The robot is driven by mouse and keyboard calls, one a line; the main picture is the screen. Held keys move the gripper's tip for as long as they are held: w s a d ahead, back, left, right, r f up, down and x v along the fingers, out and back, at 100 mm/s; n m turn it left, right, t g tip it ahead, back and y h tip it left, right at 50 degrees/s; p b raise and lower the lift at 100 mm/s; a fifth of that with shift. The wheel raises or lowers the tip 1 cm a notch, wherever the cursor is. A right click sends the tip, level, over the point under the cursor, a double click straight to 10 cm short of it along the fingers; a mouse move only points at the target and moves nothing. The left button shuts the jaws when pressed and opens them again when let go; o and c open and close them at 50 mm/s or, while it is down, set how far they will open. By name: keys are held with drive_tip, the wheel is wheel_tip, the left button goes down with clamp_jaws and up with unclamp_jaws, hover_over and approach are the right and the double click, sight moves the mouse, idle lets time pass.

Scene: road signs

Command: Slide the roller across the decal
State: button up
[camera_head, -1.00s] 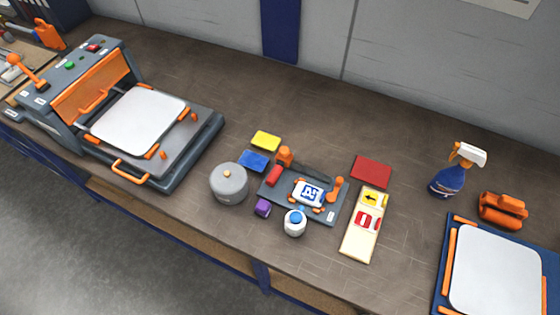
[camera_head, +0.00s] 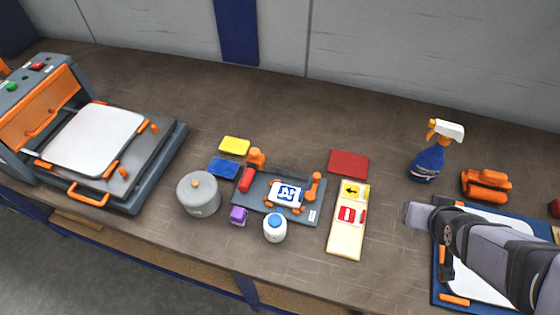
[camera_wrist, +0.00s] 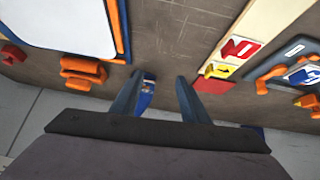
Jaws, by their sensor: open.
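A white and blue decal (camera_head: 288,194) lies on a small white plate held by orange clips on a grey fixture (camera_head: 262,201). A red cylinder (camera_head: 246,180), roller-like, sits at the fixture's left end below an orange knob (camera_head: 255,158). An orange piece with two rounded bars (camera_head: 486,185) stands at the right; I cannot tell which is the roller. My gripper (camera_wrist: 158,82) is open and empty in the wrist view, well to the right of the decal. The fixture and decal (camera_wrist: 303,75) also show at the wrist view's right edge.
A spray bottle (camera_head: 429,155) stands behind my arm; a blue-framed white board (camera_head: 460,284) lies under it. A sign strip (camera_head: 347,235), red pad (camera_head: 348,163), grey pot (camera_head: 198,197), white bottle (camera_head: 275,230) and purple block (camera_head: 238,216) surround the fixture.

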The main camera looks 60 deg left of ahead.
drive_tip(key=s+a+f+n+y+b, duration=0.15)
drive_tip(key=s+a, duration=0.25)
drive_tip(key=a, duration=0.5)
drive_tip(key=n+g+y+b, duration=0.3)
drive_tip(key=n+g+y, duration=0.3)
drive_tip(key=n+y, duration=0.1)
approach(255, 152)
drive_tip(key=shift+p+x, duration=1.05)
drive_tip(key=shift+x, duration=3)
clamp_jaws()
drive_tip(key=w+d+p, duration=0.1)
drive_tip(key=w+d, duration=0.8)
drive_tip(key=shift+w+r, duration=0.1)
drive_tip(key=shift+w, duration=0.05)
drive_tip(key=shift+w+d, duration=0.1)
drive_tip(key=shift+d, duration=0.1)
